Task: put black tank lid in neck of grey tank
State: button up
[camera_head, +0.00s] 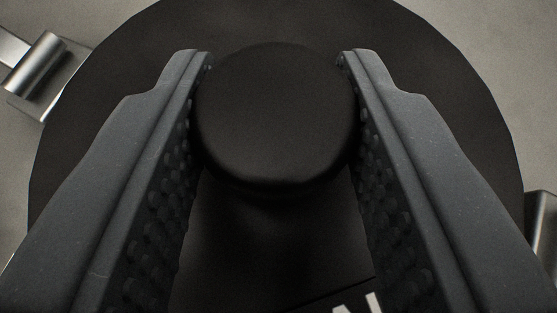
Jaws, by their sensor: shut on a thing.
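The black tank lid (90,190) is a wide dark disc that fills most of the view, with a round black knob (275,115) standing up at its middle. My gripper (275,75) is shut on the knob, with one dark grey finger against each side and the textured pads facing inward. Part of a white letter shows on the lid at the bottom edge, between the fingers. The lid hides what is beneath it, so I cannot tell whether it sits in a neck or hangs above it.
A grey surface (105,15) shows around the lid in the upper corners. A shiny metal clamp-like fitting (38,68) is close to the lid's edge at the upper left. Another metal piece (543,225) is at the right edge, close beside the lid.

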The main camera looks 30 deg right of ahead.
aim_at(273, 169)
notch_tip(273, 169, down, 3)
jog(key=shift+f+b, duration=0.15)
jog(key=shift+b, duration=0.2)
jog(key=o, duration=1.1)
jog(key=shift+o, duration=0.2)
jog(key=shift+a, duration=0.1)
jog(key=p+v, duration=0.2)
jog(key=v, duration=1)
